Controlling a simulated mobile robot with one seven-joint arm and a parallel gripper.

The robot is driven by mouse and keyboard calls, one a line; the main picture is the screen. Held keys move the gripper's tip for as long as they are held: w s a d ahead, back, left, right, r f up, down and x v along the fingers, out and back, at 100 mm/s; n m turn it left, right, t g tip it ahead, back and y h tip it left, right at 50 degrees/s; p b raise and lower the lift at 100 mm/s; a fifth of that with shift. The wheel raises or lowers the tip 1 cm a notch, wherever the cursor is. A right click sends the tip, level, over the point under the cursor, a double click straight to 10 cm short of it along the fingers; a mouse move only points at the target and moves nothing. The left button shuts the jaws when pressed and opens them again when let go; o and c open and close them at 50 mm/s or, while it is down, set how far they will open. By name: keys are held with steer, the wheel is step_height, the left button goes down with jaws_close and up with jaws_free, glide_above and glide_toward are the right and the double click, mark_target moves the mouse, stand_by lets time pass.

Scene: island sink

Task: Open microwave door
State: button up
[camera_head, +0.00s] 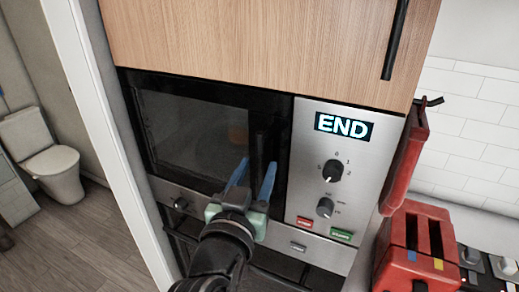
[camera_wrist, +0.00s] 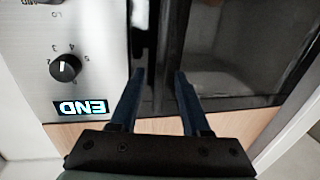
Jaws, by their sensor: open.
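The microwave (camera_head: 345,180) is built into a wooden cabinet front, with a dark glass door (camera_head: 190,130) on the left and a silver control panel on the right. The door looks closed. A dark upright handle strip (camera_wrist: 148,45) runs between the glass and the panel in the wrist view. My gripper (camera_head: 257,165) is open, its two blue fingers pointing at this strip near the door's right side. In the wrist view my fingertips (camera_wrist: 159,75) lie on either side of part of the dark strip. I cannot tell whether they touch it.
The panel display (camera_head: 344,126) reads END, with knobs and buttons below. A red toaster (camera_head: 415,245) stands at the lower right. A white door frame (camera_head: 105,130) and a toilet (camera_head: 45,150) are at the left, with open floor there.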

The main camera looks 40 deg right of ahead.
steer(key=shift+p+x, duration=0.35)
steer(key=shift+x, duration=1.1)
jaws_close()
stand_by(0.4)
